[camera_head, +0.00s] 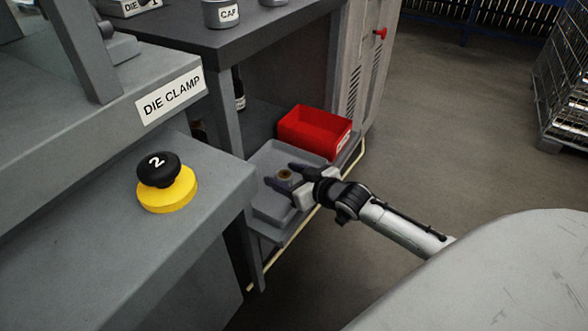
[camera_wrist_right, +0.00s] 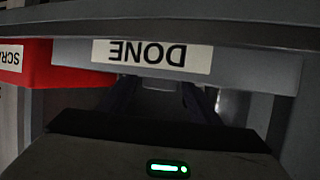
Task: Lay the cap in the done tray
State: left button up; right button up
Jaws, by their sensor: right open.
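The cap (camera_head: 286,175) is a small round grey piece with a tan centre, seen in the head view between my right fingers. My right gripper (camera_head: 281,174) is open, with its dark fingers apart on either side of the cap, over the grey done tray (camera_head: 268,209). The cap appears to sit in the tray, but I cannot tell whether a finger touches it. In the right wrist view the tray's front wall (camera_wrist_right: 255,70) carries an upside-down DONE label. My right fingers (camera_wrist_right: 158,100) are dim there, and the cap is not clear. My left gripper is not in view.
A red bin (camera_head: 315,130) stands beside the tray; its partly visible label in the wrist view begins SCR. A yellow base with a black knob marked 2 (camera_head: 158,170) sits on the bench at left. A container labelled CAP (camera_head: 222,13) stands on the upper top. Open floor lies right.

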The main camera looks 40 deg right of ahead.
jog(key=p+v, duration=0.1)
jog(key=v, duration=0.1)
jog(key=shift+s+r, duration=0.2)
jog(key=shift+s, duration=0.15)
jog(key=p+v, duration=0.2)
jog(key=v, duration=0.1)
jog(key=shift+s+r, duration=0.2)
jog(key=shift+s, duration=0.1)
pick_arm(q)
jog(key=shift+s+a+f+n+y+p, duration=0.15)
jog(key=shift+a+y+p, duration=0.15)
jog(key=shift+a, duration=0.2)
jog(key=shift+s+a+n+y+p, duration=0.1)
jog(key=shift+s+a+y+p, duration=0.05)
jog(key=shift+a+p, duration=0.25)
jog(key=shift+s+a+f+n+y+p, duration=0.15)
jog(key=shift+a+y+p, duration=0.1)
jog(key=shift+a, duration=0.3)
pick_arm(e)
jog(key=shift+v, duration=2.75)
jog(key=shift+s+f, duration=0.1)
jog(key=shift+f, duration=0.05)
